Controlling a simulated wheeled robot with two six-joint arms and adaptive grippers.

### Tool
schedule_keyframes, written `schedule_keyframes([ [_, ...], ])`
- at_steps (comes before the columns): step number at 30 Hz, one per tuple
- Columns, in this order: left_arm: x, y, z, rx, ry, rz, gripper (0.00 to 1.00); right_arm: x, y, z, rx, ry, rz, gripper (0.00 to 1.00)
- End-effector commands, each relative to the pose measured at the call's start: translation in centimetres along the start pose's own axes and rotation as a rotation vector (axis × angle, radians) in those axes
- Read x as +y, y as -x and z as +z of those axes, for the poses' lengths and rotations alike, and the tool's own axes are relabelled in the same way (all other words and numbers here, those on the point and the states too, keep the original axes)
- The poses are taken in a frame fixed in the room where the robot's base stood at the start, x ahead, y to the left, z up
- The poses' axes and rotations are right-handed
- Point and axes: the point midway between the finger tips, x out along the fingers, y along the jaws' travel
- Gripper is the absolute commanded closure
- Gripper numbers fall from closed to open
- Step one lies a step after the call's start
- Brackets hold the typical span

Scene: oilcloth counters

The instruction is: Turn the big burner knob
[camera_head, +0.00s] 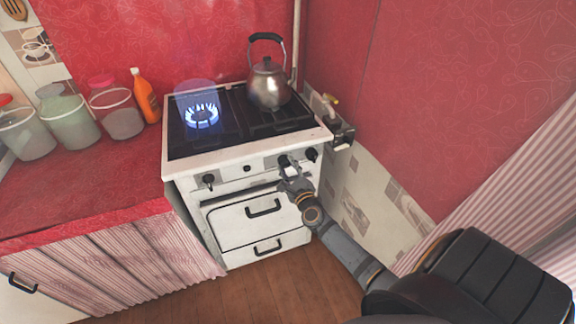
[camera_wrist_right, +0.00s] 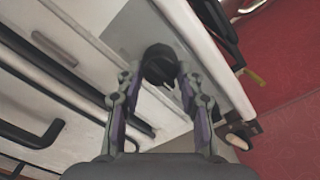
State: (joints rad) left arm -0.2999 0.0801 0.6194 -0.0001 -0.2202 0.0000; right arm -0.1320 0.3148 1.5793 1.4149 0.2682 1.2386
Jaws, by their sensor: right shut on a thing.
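The white stove (camera_head: 250,222) has a row of dark knobs along its front panel. My right gripper (camera_head: 289,177) is at the panel, shut on a black knob (camera_head: 284,160) right of the middle. In the right wrist view the fingers of this gripper (camera_wrist_right: 156,78) sit on either side of the round black knob (camera_wrist_right: 159,60). The fingers partly cover the knob. Other knobs stand at the panel's left end (camera_head: 208,179) and right end (camera_head: 312,154). The left burner (camera_head: 202,116) burns with a blue flame. My left gripper is not in view.
A metal kettle (camera_head: 268,84) stands on the right side of the hob. Jars (camera_head: 66,116) and an orange bottle (camera_head: 145,97) stand on the red counter (camera_head: 95,180) at left. A tap-like fitting (camera_head: 338,128) is beside the stove's right edge. Oven handles (camera_head: 263,208) project below the knobs.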

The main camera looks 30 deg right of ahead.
Motion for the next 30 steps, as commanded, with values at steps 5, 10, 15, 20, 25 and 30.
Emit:
schedule_keyframes([
  [5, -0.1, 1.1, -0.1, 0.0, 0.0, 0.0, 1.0, -0.2, 0.0, 0.2, 0.0, 0.166, 0.001, 0.94],
  [10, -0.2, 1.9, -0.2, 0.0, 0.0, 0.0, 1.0, -0.2, 0.0, 0.2, 0.0, 0.327, 0.002, 0.94],
  [15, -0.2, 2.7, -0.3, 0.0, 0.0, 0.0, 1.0, -0.2, 0.0, 0.2, 0.001, 0.489, 0.002, 0.94],
  [20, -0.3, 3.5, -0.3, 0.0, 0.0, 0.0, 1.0, -0.3, 0.0, 0.2, 0.001, 0.642, 0.002, 0.94],
  [25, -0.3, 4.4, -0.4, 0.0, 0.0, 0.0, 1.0, -0.3, 0.0, 0.2, 0.0, 0.802, 0.003, 0.94],
  [30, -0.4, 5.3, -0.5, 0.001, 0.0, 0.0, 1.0, -0.3, 0.0, 0.3, 0.001, 0.964, 0.002, 0.94],
])
